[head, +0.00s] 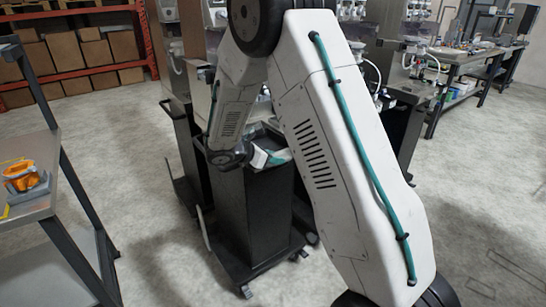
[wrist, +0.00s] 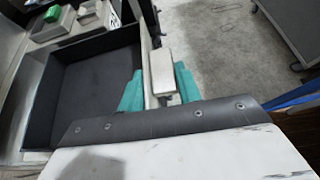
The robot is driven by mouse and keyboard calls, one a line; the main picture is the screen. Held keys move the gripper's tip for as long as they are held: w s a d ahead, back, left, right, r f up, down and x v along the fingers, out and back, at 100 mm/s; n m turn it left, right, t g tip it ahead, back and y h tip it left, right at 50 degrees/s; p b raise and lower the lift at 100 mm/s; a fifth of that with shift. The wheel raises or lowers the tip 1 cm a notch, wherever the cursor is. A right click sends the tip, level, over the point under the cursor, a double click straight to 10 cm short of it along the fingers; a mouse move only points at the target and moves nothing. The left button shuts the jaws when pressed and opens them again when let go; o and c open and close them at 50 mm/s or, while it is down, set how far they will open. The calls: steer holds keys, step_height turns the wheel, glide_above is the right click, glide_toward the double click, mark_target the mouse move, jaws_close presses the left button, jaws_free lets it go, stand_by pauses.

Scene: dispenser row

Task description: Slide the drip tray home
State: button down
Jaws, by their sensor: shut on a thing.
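The drip tray (wrist: 95,90) is a dark, shallow, empty tray with raised walls, filling the left half of the wrist view. A pale block like a handle (wrist: 162,72) stands at its right edge. My gripper (wrist: 160,88) has teal fingers on either side of this block and is shut on it, at the tray's outer side. In the head view my gripper (head: 279,157) is at the top of a black stand (head: 245,215); the dark tray top there is partly hidden by my arm. How far the tray sits in is hard to tell.
Small grey bins (wrist: 52,27), one with a green item (wrist: 52,14), lie beyond the tray. A metal surface (wrist: 15,100) borders its left. A workbench with an orange part (head: 20,175) stands at far left. Open concrete floor (head: 120,130) lies between.

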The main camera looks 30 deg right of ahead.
steer(key=shift+w, duration=0.1)
steer(key=shift+w+a, duration=0.15)
steer(key=shift+w, duration=2.5)
steer(key=c, duration=0.9)
jaws_free()
